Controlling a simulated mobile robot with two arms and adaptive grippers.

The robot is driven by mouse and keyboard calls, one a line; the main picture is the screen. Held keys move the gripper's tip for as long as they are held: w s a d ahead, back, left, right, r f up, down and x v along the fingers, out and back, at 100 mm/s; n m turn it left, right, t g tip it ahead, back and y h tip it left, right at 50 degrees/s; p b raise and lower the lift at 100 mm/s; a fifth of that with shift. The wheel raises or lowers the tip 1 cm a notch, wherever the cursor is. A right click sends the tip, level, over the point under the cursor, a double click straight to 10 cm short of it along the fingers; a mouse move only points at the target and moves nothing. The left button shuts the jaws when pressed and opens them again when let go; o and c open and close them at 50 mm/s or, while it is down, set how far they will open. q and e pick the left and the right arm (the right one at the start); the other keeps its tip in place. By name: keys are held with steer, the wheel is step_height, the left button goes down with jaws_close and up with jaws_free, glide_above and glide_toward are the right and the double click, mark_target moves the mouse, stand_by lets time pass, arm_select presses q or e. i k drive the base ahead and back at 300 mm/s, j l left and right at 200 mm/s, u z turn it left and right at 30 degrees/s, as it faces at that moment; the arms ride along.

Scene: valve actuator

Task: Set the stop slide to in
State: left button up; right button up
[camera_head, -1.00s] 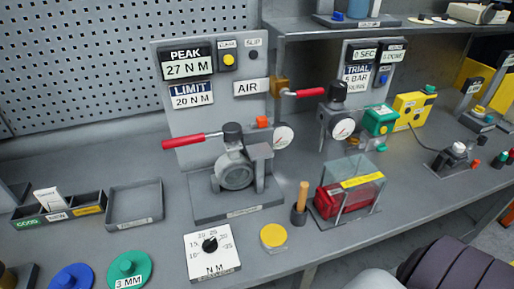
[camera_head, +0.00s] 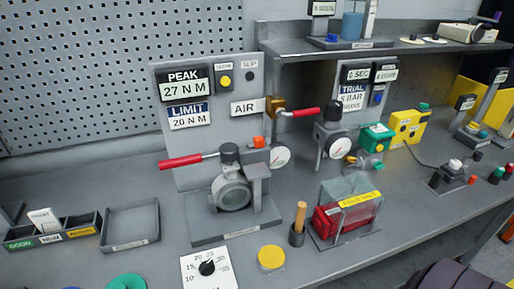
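No part is clearly labelled as the stop slide, so I cannot tell which it is. The grey valve body (camera_head: 231,191) stands on a base plate at the middle left, with a red lever (camera_head: 182,161) pointing left and a round gauge (camera_head: 280,157) at its right.
The back panel reads PEAK 27 N M (camera_head: 184,87) and LIMIT 20 N M (camera_head: 189,116). An N M dial plate (camera_head: 222,279), a yellow disc (camera_head: 271,258), a wooden-handled tool (camera_head: 299,222) and a clear-covered red box (camera_head: 346,214) stand near the front. An empty tray (camera_head: 131,224) lies left.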

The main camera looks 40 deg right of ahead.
mark_target(259, 142)
steer(key=i+j+z, duration=0.1)
steer(key=j+z, duration=0.7)
